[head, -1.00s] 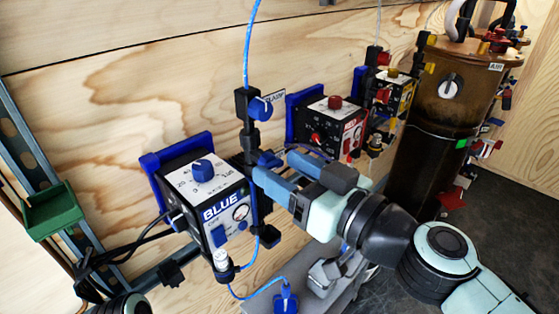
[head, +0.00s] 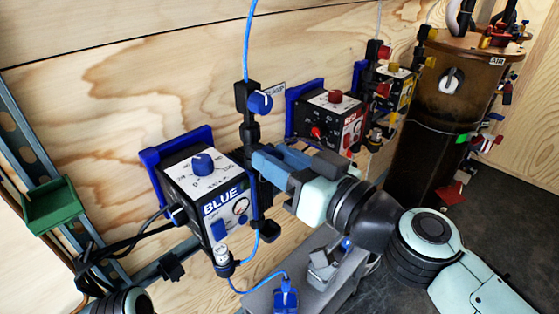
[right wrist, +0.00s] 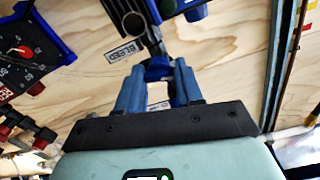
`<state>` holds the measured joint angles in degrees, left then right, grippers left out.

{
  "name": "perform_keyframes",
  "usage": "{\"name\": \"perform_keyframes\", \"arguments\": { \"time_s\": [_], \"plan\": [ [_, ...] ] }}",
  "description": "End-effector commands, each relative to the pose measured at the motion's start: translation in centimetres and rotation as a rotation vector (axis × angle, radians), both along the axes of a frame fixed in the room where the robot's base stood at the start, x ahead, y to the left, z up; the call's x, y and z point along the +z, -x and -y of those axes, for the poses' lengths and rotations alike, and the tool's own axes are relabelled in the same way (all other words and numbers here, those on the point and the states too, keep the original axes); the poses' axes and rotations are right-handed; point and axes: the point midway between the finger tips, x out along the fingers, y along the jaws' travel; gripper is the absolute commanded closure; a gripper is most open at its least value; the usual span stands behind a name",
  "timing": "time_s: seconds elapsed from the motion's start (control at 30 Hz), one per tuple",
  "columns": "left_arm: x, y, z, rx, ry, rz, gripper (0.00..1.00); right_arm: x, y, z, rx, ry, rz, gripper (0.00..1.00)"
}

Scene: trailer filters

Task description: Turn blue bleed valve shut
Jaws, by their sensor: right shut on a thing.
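The blue bleed valve knob (right wrist: 157,68) sits on a dark fitting beside a BLEED label (right wrist: 123,51) in the right wrist view. My right gripper (right wrist: 158,82) is shut on it, with one blue-grey finger on each side. In the head view my right gripper (head: 262,166) reaches in from the right to the dark fitting column beside the blue box (head: 207,192). Its fingers mostly hide the bleed knob there, so I cannot read the knob's angle. My left gripper is out of view.
A blue knob with a label (head: 261,101) sits above my fingers on the same column. The red box (head: 329,118) stands close behind my right gripper. A brown cylinder (head: 450,105) stands at right. A grey bench (head: 330,282) is below my wrist.

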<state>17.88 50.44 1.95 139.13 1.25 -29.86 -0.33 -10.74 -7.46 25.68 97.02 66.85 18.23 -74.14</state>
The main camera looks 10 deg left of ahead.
Motion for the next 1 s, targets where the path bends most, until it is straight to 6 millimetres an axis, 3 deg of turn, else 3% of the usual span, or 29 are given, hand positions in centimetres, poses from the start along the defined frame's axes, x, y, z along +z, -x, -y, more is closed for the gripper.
{"name": "perform_keyframes", "arguments": {
  "time_s": [0.33,0.37,0.4,0.43,0.83,1.0],
  "plan": [
    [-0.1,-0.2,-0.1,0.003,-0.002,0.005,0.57,-0.1,0.0,0.0,-0.001,-0.014,-0.02,0.95],
    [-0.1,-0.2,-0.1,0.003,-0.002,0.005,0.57,-0.1,0.0,0.0,-0.001,-0.014,-0.02,0.54],
    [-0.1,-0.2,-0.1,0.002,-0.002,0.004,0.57,-0.1,0.0,0.0,-0.001,-0.014,-0.02,0.41],
    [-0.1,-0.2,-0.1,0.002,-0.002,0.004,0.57,0.0,0.0,0.0,-0.001,-0.013,-0.019,0.39],
    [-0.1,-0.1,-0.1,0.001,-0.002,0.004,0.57,0.0,0.0,0.1,-0.001,-0.014,-0.018,0.39],
    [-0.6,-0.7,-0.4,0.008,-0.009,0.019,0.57,0.0,0.9,1.2,-0.003,-0.013,-0.015,0.39]
  ]
}}
